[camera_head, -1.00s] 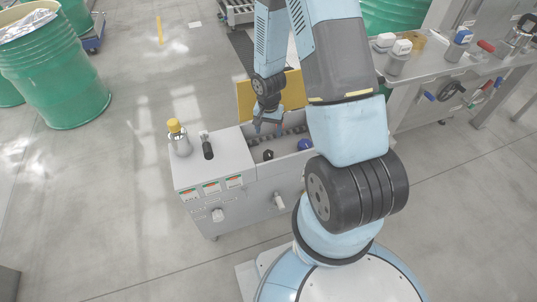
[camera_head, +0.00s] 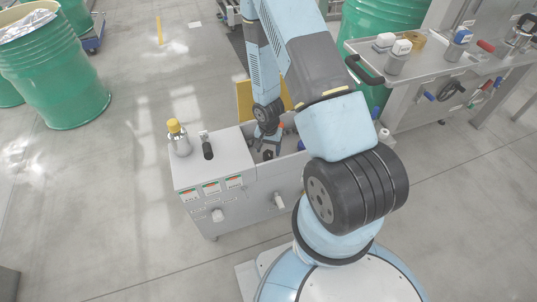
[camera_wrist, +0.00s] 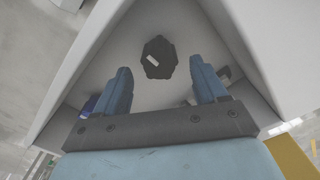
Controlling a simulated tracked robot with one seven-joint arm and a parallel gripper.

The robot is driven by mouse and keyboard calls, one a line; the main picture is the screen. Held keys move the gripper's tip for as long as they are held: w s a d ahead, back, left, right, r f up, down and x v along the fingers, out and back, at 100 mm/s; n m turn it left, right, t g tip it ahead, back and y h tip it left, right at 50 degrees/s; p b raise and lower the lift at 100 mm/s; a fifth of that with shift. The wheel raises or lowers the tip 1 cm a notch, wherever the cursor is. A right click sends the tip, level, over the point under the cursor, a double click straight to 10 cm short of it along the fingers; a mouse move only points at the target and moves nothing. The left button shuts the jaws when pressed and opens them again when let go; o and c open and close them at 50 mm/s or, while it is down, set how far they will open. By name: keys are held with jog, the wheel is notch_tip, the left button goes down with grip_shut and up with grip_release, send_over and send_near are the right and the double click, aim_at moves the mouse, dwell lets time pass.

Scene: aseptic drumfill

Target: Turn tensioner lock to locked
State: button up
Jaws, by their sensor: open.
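The tensioner lock appears to be the black knob (camera_wrist: 158,58) with a pale mark, on the floor of an open recess in the grey cabinet (camera_head: 215,165). In the wrist view it lies ahead of and between my gripper's (camera_wrist: 162,82) two blue fingers, which are apart and empty. In the head view my gripper (camera_head: 264,151) points down into the recess, close to the black knob (camera_head: 268,155). I cannot tell whether the fingers touch it. A blue part (camera_wrist: 90,103) shows at the left of the recess in the wrist view.
Pale recess walls (camera_wrist: 75,60) stand close on both sides of my fingers. A yellow-capped bottle (camera_head: 178,138) and a black-handled lever (camera_head: 207,148) stand on the cabinet top. An open yellow panel (camera_head: 244,102) is behind. A metal bench (camera_head: 430,70) is at the right.

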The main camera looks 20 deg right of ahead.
aim_at(268, 153)
jog(key=shift+f, duration=1.95)
jog(key=c, duration=1)
